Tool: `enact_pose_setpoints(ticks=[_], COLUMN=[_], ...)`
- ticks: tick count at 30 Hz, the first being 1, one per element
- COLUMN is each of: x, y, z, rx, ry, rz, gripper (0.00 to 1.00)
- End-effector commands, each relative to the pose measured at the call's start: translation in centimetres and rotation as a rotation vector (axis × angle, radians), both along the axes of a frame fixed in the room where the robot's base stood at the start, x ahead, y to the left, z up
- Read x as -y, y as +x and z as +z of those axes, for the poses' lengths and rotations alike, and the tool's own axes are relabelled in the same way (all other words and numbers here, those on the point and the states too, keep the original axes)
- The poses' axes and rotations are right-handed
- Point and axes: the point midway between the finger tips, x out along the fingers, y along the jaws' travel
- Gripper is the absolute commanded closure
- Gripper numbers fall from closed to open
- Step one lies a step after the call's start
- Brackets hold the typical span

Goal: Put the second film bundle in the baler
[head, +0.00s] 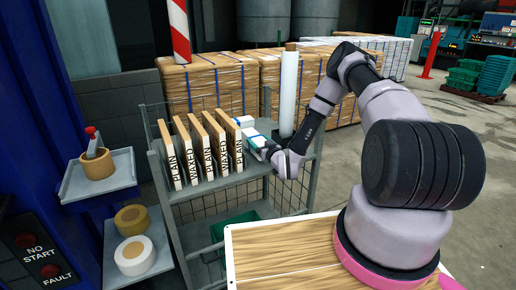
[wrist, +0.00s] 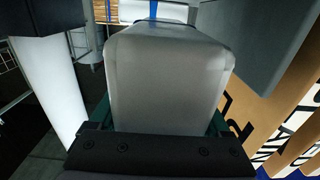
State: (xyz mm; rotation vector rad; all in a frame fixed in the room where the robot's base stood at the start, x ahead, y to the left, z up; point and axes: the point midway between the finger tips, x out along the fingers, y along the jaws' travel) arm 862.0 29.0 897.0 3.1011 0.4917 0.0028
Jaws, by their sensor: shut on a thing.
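A pale, cloudy film bundle (wrist: 168,80) with rounded edges fills the middle of the wrist view, directly in front of my gripper. In the head view my gripper (head: 268,150) is at the right end of the row of boards on the cart's top shelf. It is shut on the bundle, whose white and blue surface (head: 254,138) shows small there; the fingertips are mostly hidden. A blue machine (head: 55,125) stands at the left edge, only partly in view. I cannot tell whether it is the baler, and no opening shows.
Several upright boards marked PLAIN or WAXED (head: 203,150) stand close left of my gripper. A white roll (head: 288,92) stands upright behind it. Side shelves (head: 122,172) hold tape rolls (head: 134,255). A wooden-topped surface (head: 275,250) is in front. Wrapped pallets (head: 205,85) stand behind.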

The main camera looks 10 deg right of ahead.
Motion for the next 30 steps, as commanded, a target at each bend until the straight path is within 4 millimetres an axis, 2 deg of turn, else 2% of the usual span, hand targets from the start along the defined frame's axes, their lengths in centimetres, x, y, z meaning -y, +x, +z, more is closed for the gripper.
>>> enact_pose_setpoints(ticks=[6, 18, 19, 20, 30], x=[0.0, 0.0, 0.0, 0.0, 0.1], y=[0.0, 0.0, 0.0, 0.0, -0.2], z=[-3.0, -3.6, -3.5, -3.5, -3.2], rx=[-0.001, 0.000, 0.000, 0.000, -0.001], ry=[0.001, 0.001, 0.001, 0.001, 0.001], rz=[0.000, 0.000, 0.000, 0.000, -0.001], gripper=[0.80, 0.80, 0.08, 0.00, 0.00])
